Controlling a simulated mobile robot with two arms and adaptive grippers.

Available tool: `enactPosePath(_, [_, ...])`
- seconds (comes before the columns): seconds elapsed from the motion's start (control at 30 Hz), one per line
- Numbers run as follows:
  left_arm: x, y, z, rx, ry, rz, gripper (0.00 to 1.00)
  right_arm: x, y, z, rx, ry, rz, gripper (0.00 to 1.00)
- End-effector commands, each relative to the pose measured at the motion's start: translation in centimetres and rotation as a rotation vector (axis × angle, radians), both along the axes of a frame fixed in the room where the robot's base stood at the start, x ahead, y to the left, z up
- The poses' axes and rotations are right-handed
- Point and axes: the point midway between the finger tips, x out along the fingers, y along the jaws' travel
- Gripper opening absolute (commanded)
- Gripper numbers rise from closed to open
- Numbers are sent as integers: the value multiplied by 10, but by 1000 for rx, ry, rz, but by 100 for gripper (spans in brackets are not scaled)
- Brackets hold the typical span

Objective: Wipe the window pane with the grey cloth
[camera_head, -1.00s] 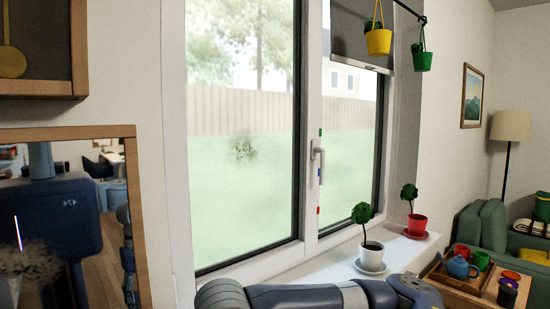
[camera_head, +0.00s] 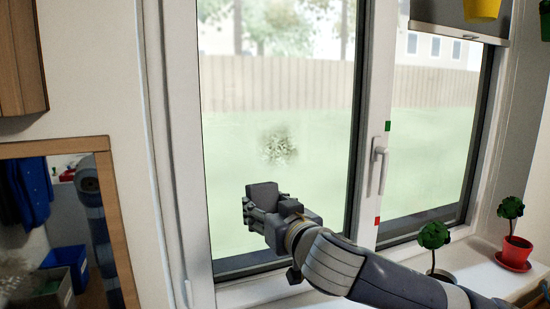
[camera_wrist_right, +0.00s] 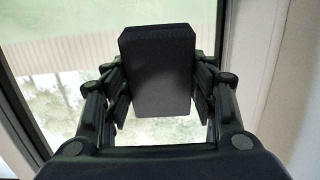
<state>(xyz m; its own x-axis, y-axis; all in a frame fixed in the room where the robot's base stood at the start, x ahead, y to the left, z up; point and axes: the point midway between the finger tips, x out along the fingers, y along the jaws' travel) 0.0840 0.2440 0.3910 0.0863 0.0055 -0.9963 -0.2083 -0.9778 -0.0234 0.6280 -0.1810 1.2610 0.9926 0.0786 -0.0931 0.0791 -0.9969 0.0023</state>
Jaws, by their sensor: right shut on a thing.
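The window pane (camera_head: 245,110) fills the middle of the head view and carries a dark speckled smudge (camera_head: 277,145). My right gripper (camera_head: 258,212) is in front of the lower pane, just below the smudge. It is shut on the grey cloth (camera_head: 262,190), which looks like a dark, thick folded block. In the right wrist view the cloth (camera_wrist_right: 158,70) sits between both fingers, with the glass behind it. I cannot tell whether the cloth touches the glass. My left gripper is not in view.
A white handle (camera_head: 379,165) stands on the frame right of the pane. A potted plant (camera_head: 434,240) stands behind my right arm and a red pot (camera_head: 515,250) farther right on the sill (camera_head: 480,275). A wood-framed mirror (camera_head: 112,215) hangs at left, also smudged.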

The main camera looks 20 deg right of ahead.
Motion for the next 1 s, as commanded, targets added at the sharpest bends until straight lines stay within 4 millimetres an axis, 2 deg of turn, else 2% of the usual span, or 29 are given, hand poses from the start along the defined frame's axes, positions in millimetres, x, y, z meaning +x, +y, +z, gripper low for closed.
enactPosePath(0.03, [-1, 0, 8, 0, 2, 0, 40, 3, -4, 23, 7, -57, -7, 34])
enactPosePath(0.1, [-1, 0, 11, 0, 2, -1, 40, 4, -9, 45, 11, -124, -18, 34])
enactPosePath(0.2, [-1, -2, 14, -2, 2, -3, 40, 4, -15, 67, 12, -183, -33, 34])
enactPosePath(0.3, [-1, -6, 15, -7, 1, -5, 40, 5, -18, 78, 13, -211, -42, 34])
enactPosePath(0.53, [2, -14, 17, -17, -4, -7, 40, 19, -19, 80, 13, -217, -46, 34])
enactPosePath(0.8, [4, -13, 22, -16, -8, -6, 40, 48, -17, 80, 13, -216, -45, 34])
enactPosePath(1.0, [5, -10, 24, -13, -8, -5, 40, 60, -17, 80, 14, -217, -44, 34])
